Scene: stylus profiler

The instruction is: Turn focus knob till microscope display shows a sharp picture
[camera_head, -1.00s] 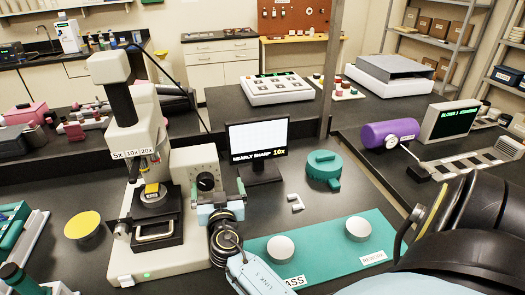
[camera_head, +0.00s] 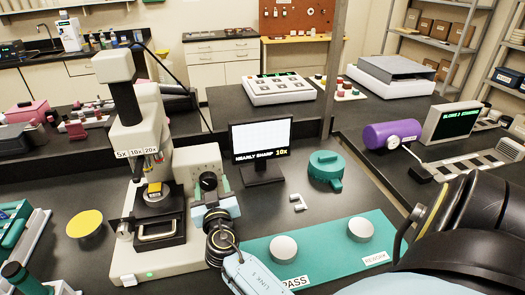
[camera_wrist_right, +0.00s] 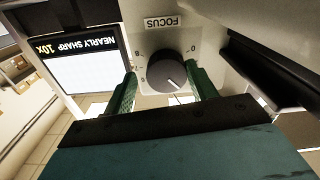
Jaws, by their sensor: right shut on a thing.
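The microscope (camera_head: 148,130) stands at the left of the bench, with a grey focus box at its right side. The dark round focus knob (camera_head: 208,181) sits on the front of that box. It also shows in the right wrist view (camera_wrist_right: 166,68), under a FOCUS label, with a white pointer line. My right gripper (camera_head: 212,200) is shut on the knob; its green fingers (camera_wrist_right: 164,80) lie on either side of it. The microscope display (camera_head: 261,136) reads "NEARLY SHARP 10x" under a pale picture. It is upside down in the wrist view (camera_wrist_right: 85,68). My left gripper is not in view.
A teal mat (camera_head: 325,240) with two pale discs and PASS and REWORK labels lies right of my right gripper. A green round object (camera_head: 325,168) and a small white bracket (camera_head: 298,203) lie behind it. A yellow-topped disc (camera_head: 85,223) is left of the microscope.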

